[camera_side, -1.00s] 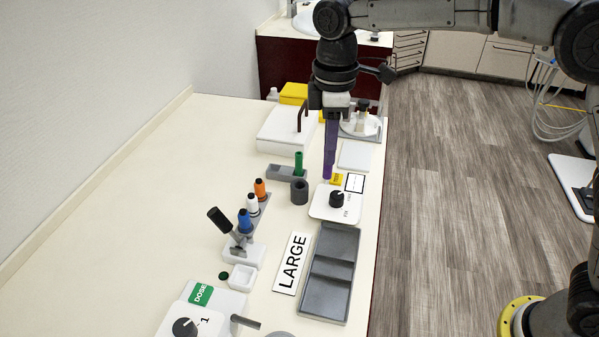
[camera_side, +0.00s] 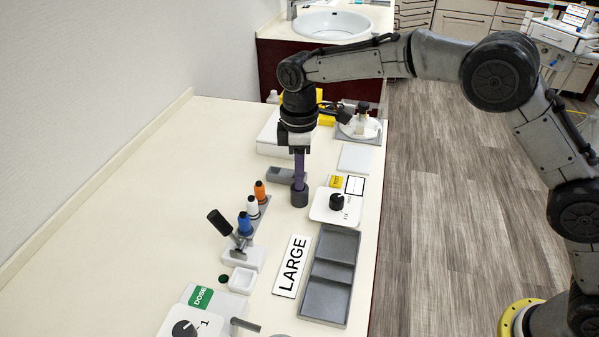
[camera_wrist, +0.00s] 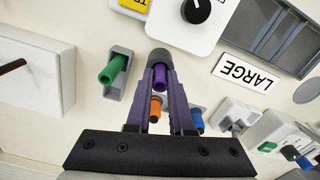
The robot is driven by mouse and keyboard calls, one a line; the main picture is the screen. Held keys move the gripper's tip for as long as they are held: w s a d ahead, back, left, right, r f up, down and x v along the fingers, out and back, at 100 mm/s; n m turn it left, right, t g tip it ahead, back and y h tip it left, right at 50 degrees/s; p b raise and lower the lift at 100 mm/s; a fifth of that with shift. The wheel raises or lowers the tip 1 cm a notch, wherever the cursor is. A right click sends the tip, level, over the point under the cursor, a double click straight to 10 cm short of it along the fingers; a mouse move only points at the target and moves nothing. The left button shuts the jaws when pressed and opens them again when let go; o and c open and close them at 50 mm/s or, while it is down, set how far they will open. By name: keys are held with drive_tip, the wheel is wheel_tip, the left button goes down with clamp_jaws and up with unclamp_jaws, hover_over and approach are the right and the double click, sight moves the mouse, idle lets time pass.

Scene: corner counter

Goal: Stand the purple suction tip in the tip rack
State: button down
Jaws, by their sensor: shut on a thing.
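My gripper (camera_wrist: 163,80) is shut on the purple suction tip (camera_wrist: 160,74), whose round end shows between the dark purple fingers in the wrist view. In the side view, my gripper (camera_side: 299,183) points straight down at a round grey cup (camera_side: 299,198). The cup also shows in the wrist view (camera_wrist: 158,55), just beyond the tip. I cannot tell how far the tip's lower end is inside the cup. In the side view the green tip is hidden behind my gripper.
A white dial box (camera_side: 325,212) stands right of the cup. A grey tray (camera_side: 328,290) and the LARGE card (camera_side: 291,266) lie in front. The counter's left side is clear.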

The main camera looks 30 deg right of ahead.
drive_tip(key=shift+f, duration=0.15)
drive_tip(key=c, duration=0.8)
unclamp_jaws()
wheel_tip(320, 180, up, 14)
drive_tip(key=shift+w, duration=0.25)
